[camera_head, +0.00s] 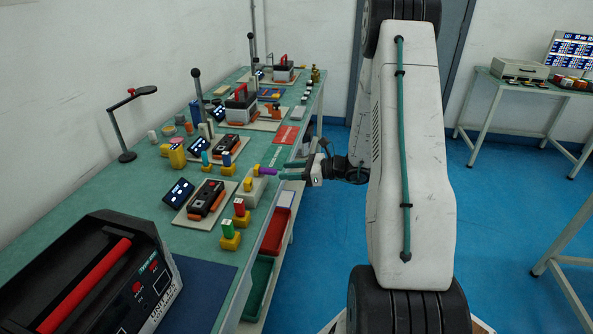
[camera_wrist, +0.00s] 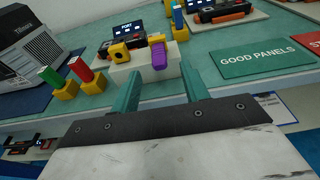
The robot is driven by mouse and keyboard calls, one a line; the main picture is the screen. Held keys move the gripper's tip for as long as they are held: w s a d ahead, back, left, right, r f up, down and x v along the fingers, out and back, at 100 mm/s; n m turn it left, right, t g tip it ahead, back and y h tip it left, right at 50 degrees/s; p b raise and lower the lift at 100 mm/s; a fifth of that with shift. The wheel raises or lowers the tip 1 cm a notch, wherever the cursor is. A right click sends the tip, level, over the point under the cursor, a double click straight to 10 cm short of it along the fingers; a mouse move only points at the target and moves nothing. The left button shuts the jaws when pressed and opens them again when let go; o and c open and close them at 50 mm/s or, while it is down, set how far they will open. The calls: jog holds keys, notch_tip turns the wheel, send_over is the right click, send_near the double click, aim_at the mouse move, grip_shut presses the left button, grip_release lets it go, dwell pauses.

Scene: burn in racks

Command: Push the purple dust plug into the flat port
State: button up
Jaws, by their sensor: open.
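The purple dust plug (camera_wrist: 158,54) is a ribbed piece at the front of a pale block (camera_wrist: 126,73) in the wrist view. A yellow piece (camera_wrist: 155,38) is just behind it, and a yellow piece with a round dark hole (camera_wrist: 118,52) is to its left. I cannot tell which is the flat port, or how far the plug is in. In the head view the plug (camera_head: 267,171) sticks out from the block towards my gripper (camera_head: 284,170). My gripper is open; its teal fingers (camera_wrist: 159,68) point at the block, either side of the plug and seemingly short of it.
A dark screen marked PORT (camera_wrist: 127,26) stands behind the block. Red and green plugs on yellow stands (camera_head: 240,215) are to the near side. A large black unit (camera_head: 100,275) fills the near bench end.

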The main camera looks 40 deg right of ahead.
aim_at(274, 170)
jog(key=x, duration=0.5)
jog(key=shift+w+a, duration=0.2)
jog(key=shift+a, duration=0.05)
grip_shut()
